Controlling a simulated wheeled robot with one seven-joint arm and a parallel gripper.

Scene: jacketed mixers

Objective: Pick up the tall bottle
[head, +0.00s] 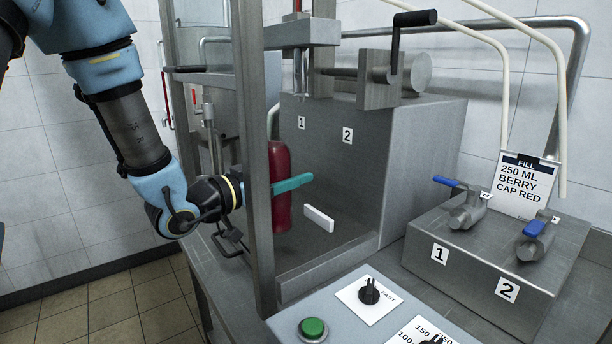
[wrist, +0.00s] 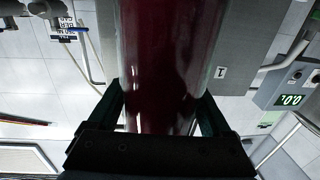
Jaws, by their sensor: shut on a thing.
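The tall bottle (head: 281,165) is dark red with a pale narrow neck. It stands upright behind a steel post, inside the steel frame, and the post hides its left edge. My gripper (head: 290,184) reaches in from the left, and one teal finger lies across the bottle's middle. In the wrist view the bottle's red body (wrist: 165,60) fills the space between the two teal fingers of my gripper (wrist: 162,108), which is shut on it. I cannot tell whether the bottle's base touches the surface below.
Steel posts (head: 254,130) stand close to my arm. A grey housing (head: 370,150) is right of the bottle, with a small white block (head: 319,218) in front. A control panel with a green button (head: 313,327) is at the front. Blue-handled valves (head: 470,208) and a sign (head: 524,184) are at right.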

